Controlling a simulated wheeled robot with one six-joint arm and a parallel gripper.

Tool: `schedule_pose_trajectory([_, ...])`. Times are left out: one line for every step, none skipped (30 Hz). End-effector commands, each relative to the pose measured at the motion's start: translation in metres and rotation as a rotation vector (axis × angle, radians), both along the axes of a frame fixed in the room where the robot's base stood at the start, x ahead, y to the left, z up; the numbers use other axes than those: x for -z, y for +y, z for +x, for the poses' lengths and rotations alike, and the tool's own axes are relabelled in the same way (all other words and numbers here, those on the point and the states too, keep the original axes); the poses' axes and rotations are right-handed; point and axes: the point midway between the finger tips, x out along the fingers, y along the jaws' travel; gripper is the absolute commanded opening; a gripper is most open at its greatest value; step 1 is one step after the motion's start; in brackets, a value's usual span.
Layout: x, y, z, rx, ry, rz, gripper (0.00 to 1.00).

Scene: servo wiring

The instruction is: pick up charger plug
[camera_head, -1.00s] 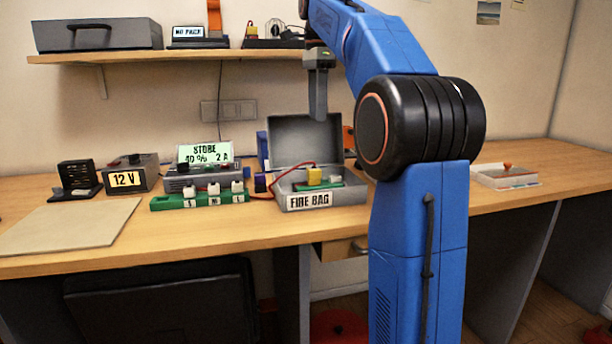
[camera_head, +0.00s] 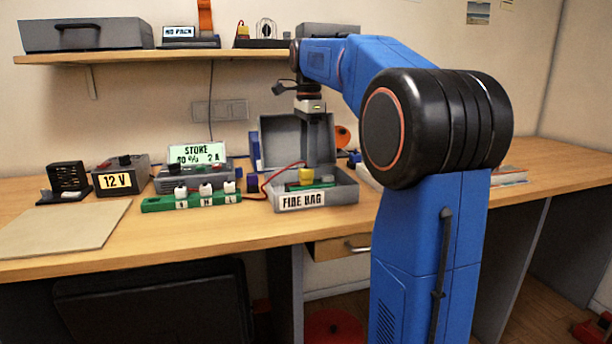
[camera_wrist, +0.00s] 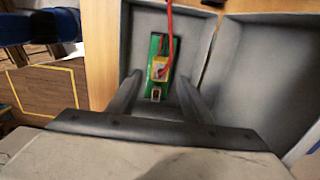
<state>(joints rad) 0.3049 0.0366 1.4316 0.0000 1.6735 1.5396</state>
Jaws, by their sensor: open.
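The yellow plug (camera_head: 306,175) with a red lead sits on a green board inside the open grey box labelled FIRE BAG (camera_head: 345,195). I take this yellow plug to be the charger plug. In the wrist view the plug (camera_wrist: 159,68) shows between my two fingers, with the red lead running up from it. My gripper (camera_head: 321,158) is open and points down over the box, in front of its raised lid. In the wrist view its fingertips (camera_wrist: 160,82) lie either side of the green board (camera_wrist: 157,90). I cannot tell the exact height left above the plug.
The raised lid (camera_head: 285,140) stands close behind my gripper. Left of the box are a green strip with white switches (camera_head: 205,201), a charger with a lit display (camera_head: 197,153) and a 12 V supply (camera_head: 120,178). A shelf (camera_head: 190,55) runs above.

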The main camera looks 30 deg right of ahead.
Motion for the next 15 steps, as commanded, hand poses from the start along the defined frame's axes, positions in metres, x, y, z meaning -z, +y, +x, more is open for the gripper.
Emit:
schedule_pose_trajectory([0.005,0.001,0.0,0.0,0.002,0.001,0.45])
schedule_pose_trajectory([0.009,0.001,0.0,0.0,0.001,0.0,0.45])
schedule_pose_trajectory([0.015,0.001,0.0,0.0,0.002,0.001,0.45])
schedule_pose_trajectory([0.019,0.002,0.0,0.0,0.003,0.001,0.45])
schedule_pose_trajectory([0.023,0.002,0.0,0.0,0.002,0.001,0.45])
schedule_pose_trajectory([0.029,0.003,0.0,0.0,0.002,0.001,0.45])
schedule_pose_trajectory([0.033,0.002,0.0,0.0,0.003,0.001,0.45])
schedule_pose_trajectory([0.036,0.002,0.0,0.0,0.001,0.0,0.45])
schedule_pose_trajectory([0.04,0.002,0.0,0.0,0.001,0.0,0.45])
schedule_pose_trajectory([0.043,0.002,0.0,0.0,0.001,0.0,0.45])
schedule_pose_trajectory([0.044,0.002,0.0,0.0,0.001,0.0,0.45])
schedule_pose_trajectory([0.046,0.002,0.0,0.0,0.001,0.0,0.45])
schedule_pose_trajectory([0.047,0.002,0.0,0.0,0.0,0.0,0.45])
schedule_pose_trajectory([0.048,0.002,0.0,0.0,0.0,0.0,0.45])
schedule_pose_trajectory([0.048,0.002,0.0,0.0,-0.001,0.0,0.45])
